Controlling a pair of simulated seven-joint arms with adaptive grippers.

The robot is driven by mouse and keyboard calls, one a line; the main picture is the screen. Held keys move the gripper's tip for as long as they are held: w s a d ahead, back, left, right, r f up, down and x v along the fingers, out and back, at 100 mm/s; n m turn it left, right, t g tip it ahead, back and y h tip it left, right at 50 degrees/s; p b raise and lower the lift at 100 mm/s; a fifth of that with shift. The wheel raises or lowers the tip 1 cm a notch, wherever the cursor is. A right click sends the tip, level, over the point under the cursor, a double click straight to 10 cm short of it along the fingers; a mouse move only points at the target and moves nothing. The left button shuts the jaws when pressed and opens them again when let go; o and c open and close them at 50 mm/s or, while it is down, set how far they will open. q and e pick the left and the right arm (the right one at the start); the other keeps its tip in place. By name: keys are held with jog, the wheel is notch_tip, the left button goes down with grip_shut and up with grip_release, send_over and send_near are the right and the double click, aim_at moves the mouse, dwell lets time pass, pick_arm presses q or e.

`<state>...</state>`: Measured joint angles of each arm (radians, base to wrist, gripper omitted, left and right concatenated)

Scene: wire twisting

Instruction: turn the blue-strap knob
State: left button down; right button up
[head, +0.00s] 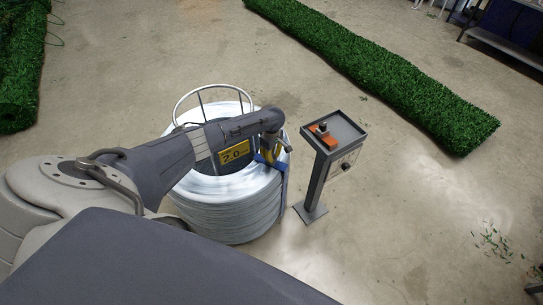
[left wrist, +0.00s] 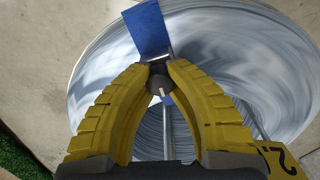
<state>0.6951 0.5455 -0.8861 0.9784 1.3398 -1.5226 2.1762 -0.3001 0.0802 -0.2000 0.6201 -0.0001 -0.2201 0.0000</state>
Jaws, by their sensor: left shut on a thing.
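The blue strap (left wrist: 149,28) runs over the big coil of pale wire (left wrist: 100,80). In the head view the strap (head: 284,180) hangs down the coil's right side. A small dark round knob (left wrist: 158,84) with a white mark sits at the strap in the left wrist view. My left gripper (left wrist: 158,68) has yellow fingers, and their tips close around the knob from both sides. In the head view my left gripper (head: 268,160) is at the coil's right edge, and the knob is too small to make out there. My right gripper is in neither view.
A post with a tray top (head: 345,130) stands just right of the coil, with an orange block (head: 322,136) on it. A wire hoop (head: 186,98) rises from the coil. A green turf roll (head: 400,85) lies behind. Floor at the right is mostly clear.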

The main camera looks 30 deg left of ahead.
pick_arm(q)
jog(key=shift+d, duration=0.15)
jog(key=m, duration=0.8)
jog(key=shift+s+f+m, duration=0.1)
jog(key=shift+m, duration=0.3)
jog(key=m, duration=0.5)
jog(key=shift+m, duration=2)
jog(key=shift+a, duration=0.2)
jog(key=c, duration=1.1)
grip_release()
